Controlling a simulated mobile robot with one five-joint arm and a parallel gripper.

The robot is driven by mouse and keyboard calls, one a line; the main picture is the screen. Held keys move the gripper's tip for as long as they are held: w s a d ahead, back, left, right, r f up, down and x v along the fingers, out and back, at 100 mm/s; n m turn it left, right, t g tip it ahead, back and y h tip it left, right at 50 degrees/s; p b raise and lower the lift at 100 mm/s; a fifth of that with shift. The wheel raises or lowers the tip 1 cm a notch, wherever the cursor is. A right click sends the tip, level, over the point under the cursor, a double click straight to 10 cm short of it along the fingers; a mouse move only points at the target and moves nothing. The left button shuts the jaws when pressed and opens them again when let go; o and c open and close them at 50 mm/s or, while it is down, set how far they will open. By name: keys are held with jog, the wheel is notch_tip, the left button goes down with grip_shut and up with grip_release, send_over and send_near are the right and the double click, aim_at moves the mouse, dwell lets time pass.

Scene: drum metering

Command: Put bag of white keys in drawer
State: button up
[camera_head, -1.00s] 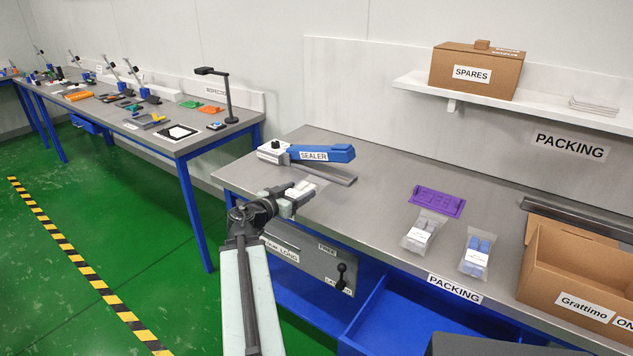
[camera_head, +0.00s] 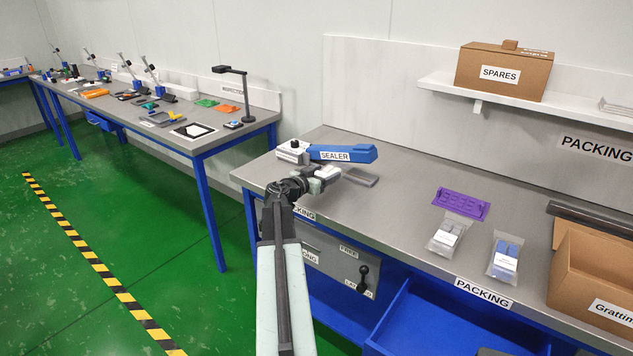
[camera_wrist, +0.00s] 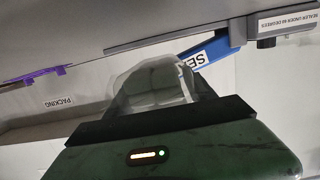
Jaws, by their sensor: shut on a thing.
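My gripper (camera_head: 322,178) is shut on a clear bag with pale contents, held beside the blue sealer (camera_head: 342,153) above the left end of the packing bench. In the wrist view the clear bag (camera_wrist: 155,82) sticks out from between the dark jaws (camera_wrist: 160,118). The keys inside cannot be made out.
A bag of grey-white pieces (camera_head: 447,237) and a bag of blue pieces (camera_head: 505,258) lie on the bench near a purple tray (camera_head: 461,204). A cardboard box (camera_head: 590,280) stands at the right. A lever panel (camera_head: 345,268) hangs under the bench. The middle bench top is clear.

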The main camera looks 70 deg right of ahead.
jog(key=shift+w+d, duration=0.25)
jog(key=shift+d, duration=0.45)
notch_tip(320, 180, down, 4)
jog(key=b, duration=0.4)
jog(key=shift+s, duration=0.15)
jog(key=shift+w+a+r, duration=0.1)
jog(key=shift+w+r, duration=0.1)
jog(key=shift+w, duration=0.05)
jog(key=shift+f, duration=0.2)
jog(key=o, duration=1.6)
jog(key=shift+r, duration=0.1)
jog(key=shift+a+r+p, duration=0.1)
jog(key=shift+r+p, duration=0.15)
jog(key=shift+p, duration=0.15)
jog(key=v, duration=0.6)
jog(key=p+v, duration=0.1)
jog(key=v, duration=0.5)
jog(key=shift+f, duration=0.2)
